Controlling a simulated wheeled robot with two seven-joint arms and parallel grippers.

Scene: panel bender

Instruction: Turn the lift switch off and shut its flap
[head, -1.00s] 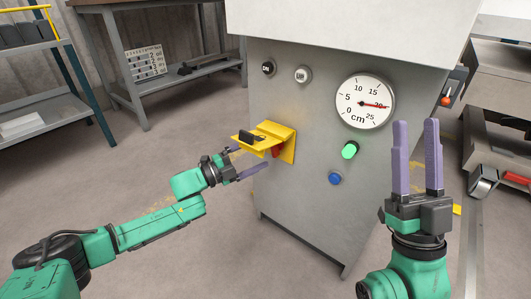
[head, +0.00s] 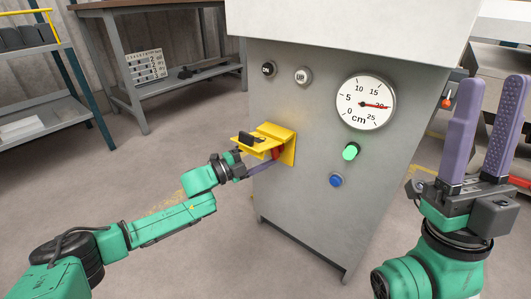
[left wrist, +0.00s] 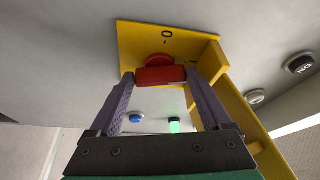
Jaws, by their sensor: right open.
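The lift switch is a red knob (head: 278,151) on a yellow plate (left wrist: 135,45) on the grey cabinet's front. In the left wrist view the knob's red bar (left wrist: 160,76) lies between the two fingertips of my left gripper (left wrist: 160,82). The plate's 0 mark is off the bar's side, and the bar's right end points towards another small mark. I cannot tell whether the fingers press on the bar. My right gripper (head: 478,110) is open and empty at the right.
The cabinet (head: 310,190) also carries a dial (head: 365,102), a lit green button (head: 350,152), a blue button (head: 336,181) and DN (head: 268,68) and UP (head: 302,75) buttons. A workbench (head: 150,95) and shelf (head: 40,120) stand left. The floor before the cabinet is clear.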

